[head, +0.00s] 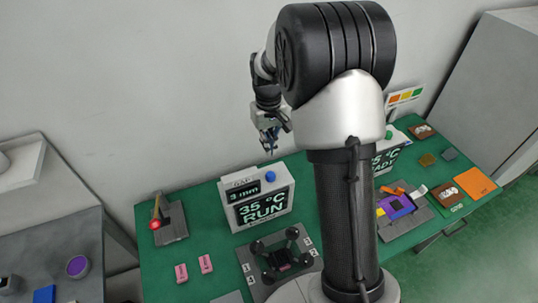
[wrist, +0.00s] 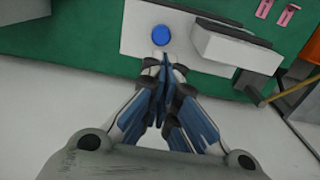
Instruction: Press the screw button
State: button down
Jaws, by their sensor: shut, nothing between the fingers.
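A white box device (head: 240,222) with displays reading "GAP 3 mm" and "35 °C RUN" stands on the green table. A round blue button (head: 270,177) sits on top of it; no label marks it as the screw button. My gripper (head: 270,148) is above and behind this button, pointing down. In the wrist view my gripper (wrist: 164,62) is shut and empty, with its tips just below the blue button (wrist: 161,34) in the picture. The tips look apart from the button, but the height gap is hard to judge.
A lever with a red knob (head: 155,225) stands left of the device. A black four-post fixture (head: 283,258) is in front. Another display device (head: 385,160) is partly hidden behind my arm, with a green button (head: 388,135). The wall is close behind the table.

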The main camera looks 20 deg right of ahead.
notch_tip(320, 180, up, 3)
jog(key=shift+f, duration=0.15)
dwell(0.8)
